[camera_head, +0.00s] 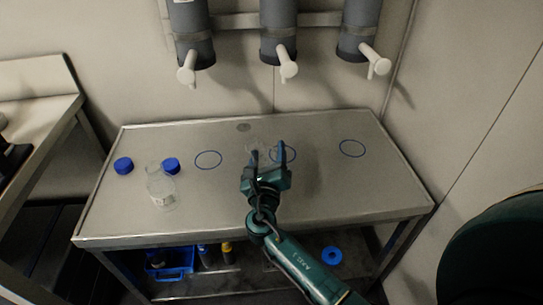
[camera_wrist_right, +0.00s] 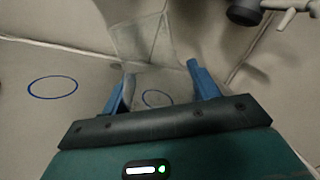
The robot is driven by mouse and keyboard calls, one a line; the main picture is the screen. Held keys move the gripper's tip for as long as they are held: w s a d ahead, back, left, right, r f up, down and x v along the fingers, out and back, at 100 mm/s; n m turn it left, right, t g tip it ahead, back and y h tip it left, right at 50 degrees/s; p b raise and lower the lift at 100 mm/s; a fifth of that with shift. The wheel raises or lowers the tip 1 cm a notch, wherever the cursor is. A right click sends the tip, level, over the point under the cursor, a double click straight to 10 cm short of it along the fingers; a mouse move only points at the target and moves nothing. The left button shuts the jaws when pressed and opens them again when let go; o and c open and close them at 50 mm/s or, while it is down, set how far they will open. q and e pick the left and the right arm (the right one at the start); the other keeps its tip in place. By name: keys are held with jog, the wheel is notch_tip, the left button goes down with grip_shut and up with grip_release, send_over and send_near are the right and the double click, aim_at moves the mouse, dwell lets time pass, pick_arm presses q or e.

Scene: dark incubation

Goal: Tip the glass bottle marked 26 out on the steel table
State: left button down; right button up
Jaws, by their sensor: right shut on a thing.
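My right gripper (camera_head: 268,152) is over the middle of the steel table (camera_head: 310,195), its fingers pointing to the back wall. It is shut on a clear glass bottle (camera_wrist_right: 140,42), which shows faintly between and beyond the fingers in the right wrist view. No number on it can be read, and its exact tilt is hard to tell. Another clear glass bottle (camera_head: 161,190) with a pale label stands upright and open at the table's left; its mark is too small to read. My left gripper is out of view.
Two blue caps (camera_head: 123,165) (camera_head: 171,164) lie at the left. Blue rings (camera_head: 208,160) (camera_head: 352,148) and a small drain (camera_head: 243,127) mark the tabletop. Grey cylinders with white taps (camera_head: 287,66) hang above the back edge. A blue tray (camera_head: 172,262) is on the lower shelf. The table's right side is clear.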

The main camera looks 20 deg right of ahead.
dwell(0.4)
jog(key=shift+r, duration=0.15)
jog(key=shift+d+r+p, duration=0.1)
jog(key=shift+p, duration=0.3)
jog(key=shift+s+d+r+n+p, duration=0.1)
jog(key=shift+d+r+n+p, duration=0.15)
jog(key=shift+n+p, duration=0.55)
jog(key=shift+n+t, duration=0.3)
jog(key=shift+s+d+r+n+y+p, duration=0.15)
jog(key=shift+r+n+p, duration=0.15)
jog(key=shift+n+p, duration=0.25)
jog(key=shift+w+d+r+n+y+p, duration=0.15)
jog(key=shift+r+n+p, duration=0.15)
jog(key=shift+p, duration=0.45)
jog(key=shift+s+f, duration=0.1)
jog(key=shift+f, duration=0.05)
